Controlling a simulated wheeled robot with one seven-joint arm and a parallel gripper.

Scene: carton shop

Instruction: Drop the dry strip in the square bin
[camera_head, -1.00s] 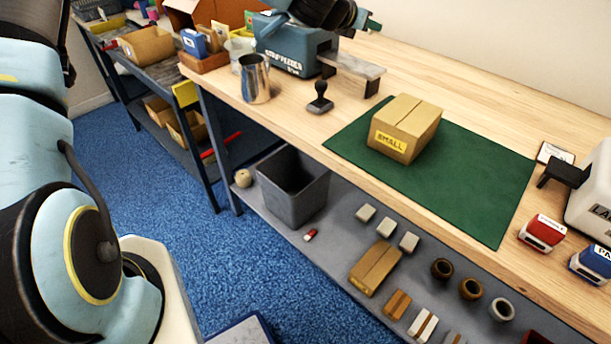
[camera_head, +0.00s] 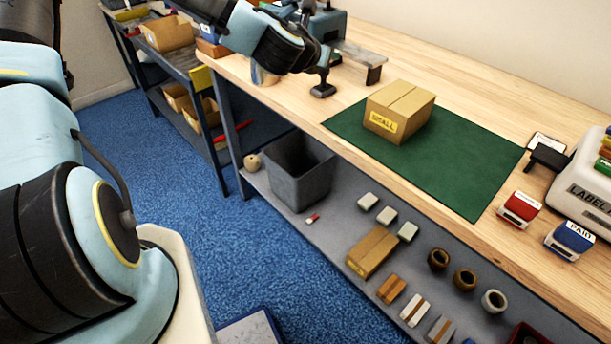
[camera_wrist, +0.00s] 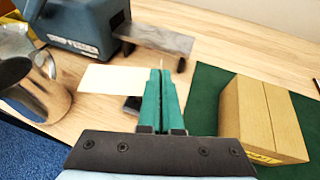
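My gripper (camera_wrist: 161,88) has green fingers, close together with a thin pale edge between the tips. A cream strip (camera_wrist: 110,78) extends left from the fingers and covers part of the black stamp (camera_wrist: 131,106); it looks held above the bench. I cannot make out the strip in the head view, where my gripper (camera_head: 325,57) is above the stamp (camera_head: 322,88). The square bin (camera_head: 298,190) is dark grey and open-topped, on the low shelf under the bench's left end, below my gripper. It is outside the wrist view.
The strip feeder (camera_wrist: 78,25) and metal jug (camera_wrist: 40,88) stand close by. A SMALL carton (camera_head: 400,110) sits on the green mat (camera_head: 465,175). The bench's front edge overhangs the shelf. A ball (camera_head: 252,162) and small red-and-white item (camera_head: 313,218) lie near the bin.

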